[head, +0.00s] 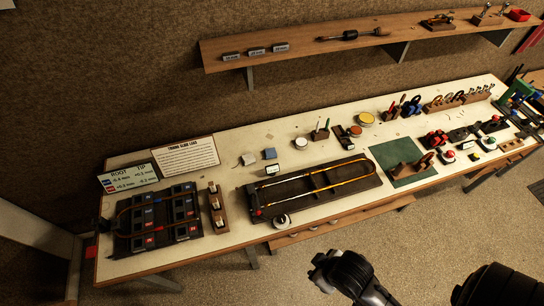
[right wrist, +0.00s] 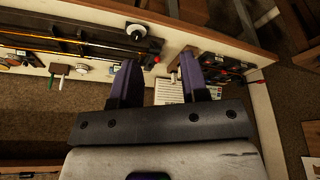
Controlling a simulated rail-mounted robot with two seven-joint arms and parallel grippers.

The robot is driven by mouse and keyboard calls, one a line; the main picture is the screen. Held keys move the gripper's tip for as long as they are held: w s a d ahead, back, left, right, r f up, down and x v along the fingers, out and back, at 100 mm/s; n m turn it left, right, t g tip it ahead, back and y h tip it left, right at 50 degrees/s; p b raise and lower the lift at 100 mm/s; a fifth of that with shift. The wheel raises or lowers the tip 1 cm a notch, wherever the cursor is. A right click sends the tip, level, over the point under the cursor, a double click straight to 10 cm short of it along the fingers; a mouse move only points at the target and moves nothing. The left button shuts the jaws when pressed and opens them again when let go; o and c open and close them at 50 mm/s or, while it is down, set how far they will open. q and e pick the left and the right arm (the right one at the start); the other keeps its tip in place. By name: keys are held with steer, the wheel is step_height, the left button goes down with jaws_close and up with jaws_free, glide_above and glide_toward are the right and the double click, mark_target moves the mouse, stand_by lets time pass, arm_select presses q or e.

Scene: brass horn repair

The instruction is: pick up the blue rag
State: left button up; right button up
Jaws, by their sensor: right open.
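The blue rag (head: 270,153) is a small folded blue patch lying on the white bench top in the head view. It lies just right of a similar pale grey patch (head: 249,159) and behind the left end of the dark slide board. My right gripper (right wrist: 159,59) is open in the right wrist view, with nothing between its dark fingers. I cannot make out the rag for certain in that view. In the head view only dark parts of my arm show at the bottom, with no fingertips. My left gripper is not in view.
The long bench (head: 130,265) carries a dark board with a brass slide (head: 320,185), a tray of dark blocks (head: 152,220), printed cards (head: 186,155), a small tin (head: 300,143) and several tools. A wooden shelf (head: 300,50) hangs on the wall above.

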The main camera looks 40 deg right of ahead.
stand_by(0.3)
steer(key=shift+o, duration=0.2)
steer(key=shift+o, duration=0.8)
steer(key=o, duration=0.8)
steer(key=shift+w, duration=0.1)
